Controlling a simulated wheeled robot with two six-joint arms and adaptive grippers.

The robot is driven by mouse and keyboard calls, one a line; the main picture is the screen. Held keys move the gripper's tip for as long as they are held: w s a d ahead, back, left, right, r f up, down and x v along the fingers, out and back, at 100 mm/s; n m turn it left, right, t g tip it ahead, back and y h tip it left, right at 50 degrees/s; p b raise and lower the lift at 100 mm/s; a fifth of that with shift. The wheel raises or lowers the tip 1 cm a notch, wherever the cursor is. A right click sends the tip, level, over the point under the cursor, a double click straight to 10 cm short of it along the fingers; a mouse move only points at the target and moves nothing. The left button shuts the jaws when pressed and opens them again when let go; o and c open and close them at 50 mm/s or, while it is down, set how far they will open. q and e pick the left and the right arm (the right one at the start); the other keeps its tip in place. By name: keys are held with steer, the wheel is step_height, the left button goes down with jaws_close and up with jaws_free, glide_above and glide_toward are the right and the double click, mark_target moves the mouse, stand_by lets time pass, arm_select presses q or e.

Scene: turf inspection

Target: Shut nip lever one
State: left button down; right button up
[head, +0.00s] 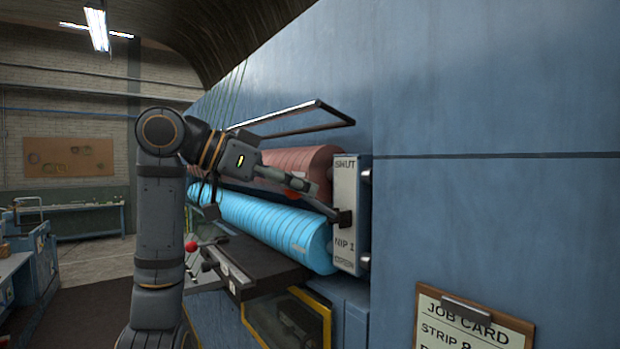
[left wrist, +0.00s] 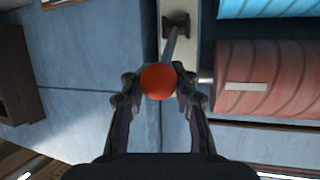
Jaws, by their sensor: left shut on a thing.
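The nip lever is a grey rod (head: 321,207) with an orange-red ball knob (left wrist: 158,81). It comes out of a dark pivot block (head: 344,218) on a pale plate (head: 346,190) marked SHUT at the top and NIP 1 lower down. In the head view the rod slants up and left from the block, towards me. My left gripper (head: 292,190) is shut on the knob, with a finger on each side of it in the left wrist view (left wrist: 158,85). The fingers hide most of the knob in the head view. My right gripper is not in view.
A red roller (head: 300,165) and a cyan roller (head: 270,228) lie just left of the plate. A metal bar frame (head: 300,120) juts out above. A dark shelf (head: 250,262) is below. A job card (head: 470,322) hangs on the blue panel at right.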

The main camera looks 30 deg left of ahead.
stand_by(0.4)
arm_select(q)
steer(key=c, duration=1.4)
jaws_free()
steer(key=o, duration=0.4)
steer(key=shift+s+a, duration=0.25)
steer(key=shift+a, duration=0.05)
steer(key=shift+v, duration=3.55)
